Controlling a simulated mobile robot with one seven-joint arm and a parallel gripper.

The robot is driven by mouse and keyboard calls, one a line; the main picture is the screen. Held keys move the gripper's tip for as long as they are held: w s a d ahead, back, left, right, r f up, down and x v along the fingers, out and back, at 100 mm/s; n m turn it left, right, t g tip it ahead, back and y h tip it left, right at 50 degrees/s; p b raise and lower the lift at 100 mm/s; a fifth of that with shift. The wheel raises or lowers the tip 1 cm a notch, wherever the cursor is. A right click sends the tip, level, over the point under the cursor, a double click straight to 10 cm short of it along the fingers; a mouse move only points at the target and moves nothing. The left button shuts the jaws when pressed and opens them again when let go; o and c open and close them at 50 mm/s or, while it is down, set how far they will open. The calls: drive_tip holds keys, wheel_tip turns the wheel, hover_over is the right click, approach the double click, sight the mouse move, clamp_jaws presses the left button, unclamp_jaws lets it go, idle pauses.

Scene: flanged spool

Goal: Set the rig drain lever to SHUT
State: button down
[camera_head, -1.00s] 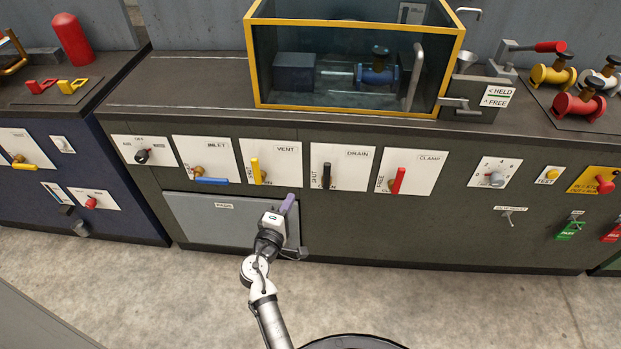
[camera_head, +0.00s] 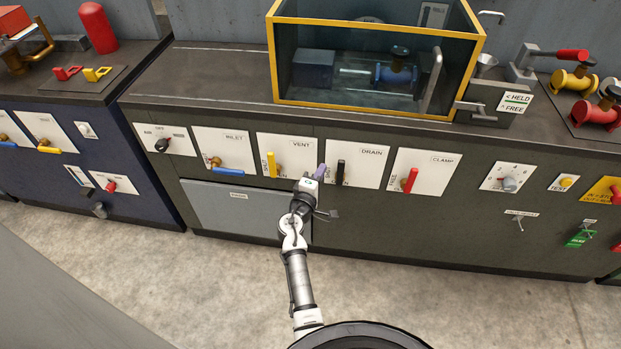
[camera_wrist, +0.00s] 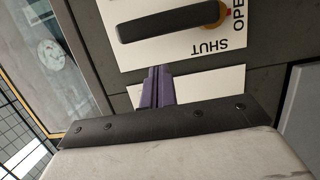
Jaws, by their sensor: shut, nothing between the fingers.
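The drain lever (camera_head: 340,172) is a black handle on a white plate marked DRAIN (camera_head: 369,170). It stands upright in the head view, above its pivot. In the wrist view the black lever (camera_wrist: 168,22) runs left from an orange-yellow pivot at its right end. SHUT is printed beside the pivot and OPEN past the pivot end. My gripper (camera_head: 320,172), with purple fingers, is just left of the lever. In the wrist view the fingers (camera_wrist: 157,76) are shut and empty at the plate's near edge, with a visible gap to the lever.
The yellow vent lever (camera_head: 271,165) is to the left and the red clamp lever (camera_head: 410,180) to the right, each on its own plate. A blue inlet lever (camera_head: 228,171) is further left. A yellow-framed tank (camera_head: 375,108) stands on the bench above.

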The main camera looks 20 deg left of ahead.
sight(341, 171)
drive_tip(key=shift+w+d+p, duration=0.15)
drive_tip(key=shift+d, duration=0.5)
drive_tip(key=shift+w+d+p, duration=0.15)
drive_tip(key=shift+d, duration=0.5)
